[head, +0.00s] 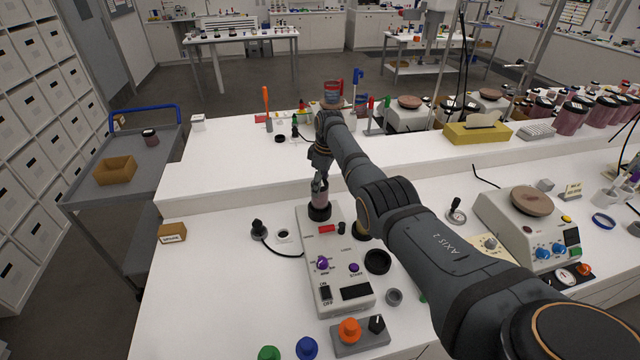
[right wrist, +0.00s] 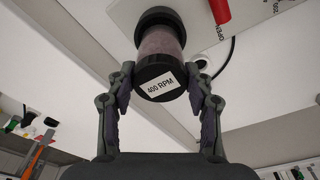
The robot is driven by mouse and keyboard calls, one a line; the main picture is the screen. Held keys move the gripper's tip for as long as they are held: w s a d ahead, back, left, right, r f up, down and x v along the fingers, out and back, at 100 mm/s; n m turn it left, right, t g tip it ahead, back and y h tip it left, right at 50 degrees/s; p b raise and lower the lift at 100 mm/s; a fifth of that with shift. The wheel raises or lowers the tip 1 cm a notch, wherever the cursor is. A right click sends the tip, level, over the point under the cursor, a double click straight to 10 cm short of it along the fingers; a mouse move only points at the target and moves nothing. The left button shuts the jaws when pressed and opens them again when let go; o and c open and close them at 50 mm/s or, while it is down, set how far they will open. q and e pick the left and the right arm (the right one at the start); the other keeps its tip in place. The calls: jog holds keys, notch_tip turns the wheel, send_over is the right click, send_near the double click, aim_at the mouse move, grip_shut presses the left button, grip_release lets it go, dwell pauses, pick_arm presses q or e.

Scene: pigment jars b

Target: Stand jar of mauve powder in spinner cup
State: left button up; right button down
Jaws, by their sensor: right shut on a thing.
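The jar of mauve powder (head: 320,198) stands upright at the far end of the white spinner box (head: 312,238). In the right wrist view the jar (right wrist: 161,45) shows a mauve body and a black lid labelled 400 RPM. A black cup (head: 319,213) surrounds or lies under its lower end, also seen in the right wrist view (right wrist: 158,16). I cannot tell how deep the jar sits in it. My right gripper (right wrist: 160,88) is shut on the jar near its lid, pointing down from above. My left gripper is not in view.
Beside the spinner box stand a black ring (head: 378,262) and a dark plug on a cable (head: 258,227). A control box with an orange knob (head: 349,330) lies in front. A hotplate unit (head: 540,235) stands right.

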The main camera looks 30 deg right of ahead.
jog(key=shift+f+b, duration=1.7)
jog(key=shift+f, duration=0.45)
jog(key=shift+c, duration=2.3)
grip_release()
jog(key=shift+r, duration=0.15)
jog(key=r, duration=0.7)
jog(key=s+d+r, duration=0.1)
jog(key=r, duration=0.3)
jog(key=shift+r, duration=0.35)
